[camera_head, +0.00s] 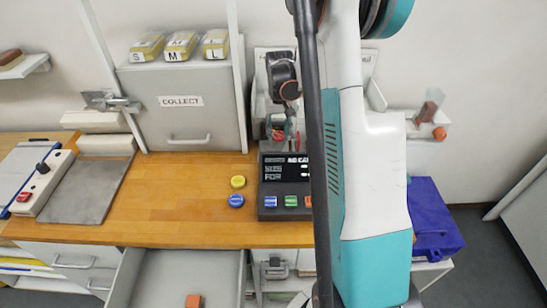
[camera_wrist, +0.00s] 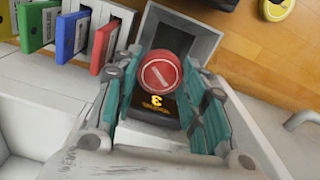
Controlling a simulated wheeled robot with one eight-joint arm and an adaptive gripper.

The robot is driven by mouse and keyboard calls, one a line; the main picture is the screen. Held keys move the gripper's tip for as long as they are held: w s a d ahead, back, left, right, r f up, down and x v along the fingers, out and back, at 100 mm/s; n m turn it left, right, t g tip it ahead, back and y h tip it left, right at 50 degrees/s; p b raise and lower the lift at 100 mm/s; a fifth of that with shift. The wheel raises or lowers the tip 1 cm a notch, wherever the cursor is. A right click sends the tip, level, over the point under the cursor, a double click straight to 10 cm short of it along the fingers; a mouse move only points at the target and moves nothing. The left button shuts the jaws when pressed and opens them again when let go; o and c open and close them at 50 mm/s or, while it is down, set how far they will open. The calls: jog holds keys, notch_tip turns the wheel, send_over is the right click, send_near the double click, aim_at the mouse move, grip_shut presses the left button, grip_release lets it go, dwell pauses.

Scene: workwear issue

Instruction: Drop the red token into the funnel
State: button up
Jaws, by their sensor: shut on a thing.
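The red token (camera_wrist: 162,72), a round disc with a pale slash on its face, is held between the teal fingers of my gripper (camera_wrist: 165,98) in the wrist view. A grey, square-rimmed opening, apparently the funnel (camera_wrist: 205,42), lies behind and around the token. A dark panel with yellow lettering (camera_wrist: 158,107) shows just below the token, between the fingers. In the head view my gripper (camera_head: 286,136) is over the back of the black console (camera_head: 271,190), with the red token (camera_head: 278,134) partly hidden. The funnel cannot be made out clearly there.
A yellow token (camera_head: 238,182) and a blue token (camera_head: 236,201) lie on the wooden counter (camera_head: 170,198), left of the console. A grey cabinet marked COLLECT (camera_head: 185,122) stands behind. An open drawer (camera_head: 165,285) juts out in front. A blue box (camera_head: 436,215) is at right.

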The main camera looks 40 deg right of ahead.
jog(key=shift+f, duration=0.15)
jog(key=o, duration=1)
notch_tip(320, 180, up, 12)
dwell(0.4)
